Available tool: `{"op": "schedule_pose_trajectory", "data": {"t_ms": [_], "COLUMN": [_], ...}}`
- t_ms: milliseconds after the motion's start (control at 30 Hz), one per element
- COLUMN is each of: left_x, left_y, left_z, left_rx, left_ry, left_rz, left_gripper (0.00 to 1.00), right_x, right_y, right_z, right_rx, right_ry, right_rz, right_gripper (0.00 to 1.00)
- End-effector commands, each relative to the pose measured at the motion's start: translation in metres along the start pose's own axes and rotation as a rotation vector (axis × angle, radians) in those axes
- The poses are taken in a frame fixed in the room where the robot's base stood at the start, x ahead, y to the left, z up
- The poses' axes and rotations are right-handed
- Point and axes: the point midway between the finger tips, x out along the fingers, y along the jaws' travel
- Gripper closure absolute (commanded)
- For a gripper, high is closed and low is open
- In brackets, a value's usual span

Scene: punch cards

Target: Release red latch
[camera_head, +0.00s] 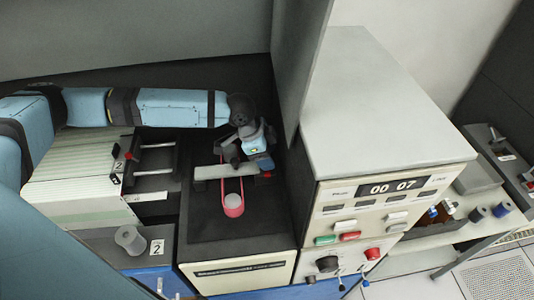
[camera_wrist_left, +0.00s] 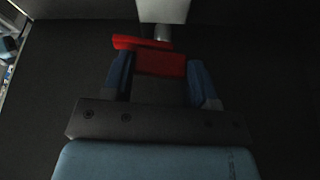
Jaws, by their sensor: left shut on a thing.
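The red latch (camera_wrist_left: 150,54) shows in the left wrist view as a red block with a longer red bar along its upper edge, between my two blue fingers. My left gripper (camera_wrist_left: 160,76) is shut on it. In the head view my left gripper (camera_head: 264,163) reaches down at the right end of a light grey crossbar on the dark machine top. Only a small bit of the red latch (camera_head: 267,175) shows there, just below the fingers. The rest is hidden by the gripper. My right gripper is in neither view.
A pink-red loop (camera_head: 233,207) around a pale disc lies below the crossbar (camera_head: 222,171). A tall grey cabinet (camera_head: 395,110) with a "00 07" display stands close on the right. A ribbed pale unit (camera_head: 75,180) is on the left. The dark top's front is clear.

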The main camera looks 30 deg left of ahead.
Motion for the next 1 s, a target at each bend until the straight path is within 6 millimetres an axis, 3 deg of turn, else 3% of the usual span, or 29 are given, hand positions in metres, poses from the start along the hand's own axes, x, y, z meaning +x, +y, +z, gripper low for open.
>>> {"op": "schedule_pose_trajectory", "data": {"t_ms": [400, 867, 900, 1000], "left_x": [-0.0001, -0.0004, -0.0004, -0.0004], "left_y": [0.0006, 0.0002, 0.0002, 0.0003], "left_z": [-0.0002, -0.0004, -0.0004, -0.0004], "left_rx": [-0.162, -0.179, -0.179, -0.179], "left_ry": [0.001, 0.001, 0.001, 0.001], "left_rz": [-0.067, -0.075, -0.075, -0.075], "left_gripper": [0.71, 0.7, 0.45, 0.22], "right_x": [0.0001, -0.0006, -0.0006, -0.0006], "right_y": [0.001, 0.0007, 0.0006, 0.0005], "right_z": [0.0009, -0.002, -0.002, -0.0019], "right_rx": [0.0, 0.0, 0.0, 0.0], "right_ry": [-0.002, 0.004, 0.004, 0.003], "right_rz": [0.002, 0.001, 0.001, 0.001], "right_gripper": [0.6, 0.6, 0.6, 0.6]}}
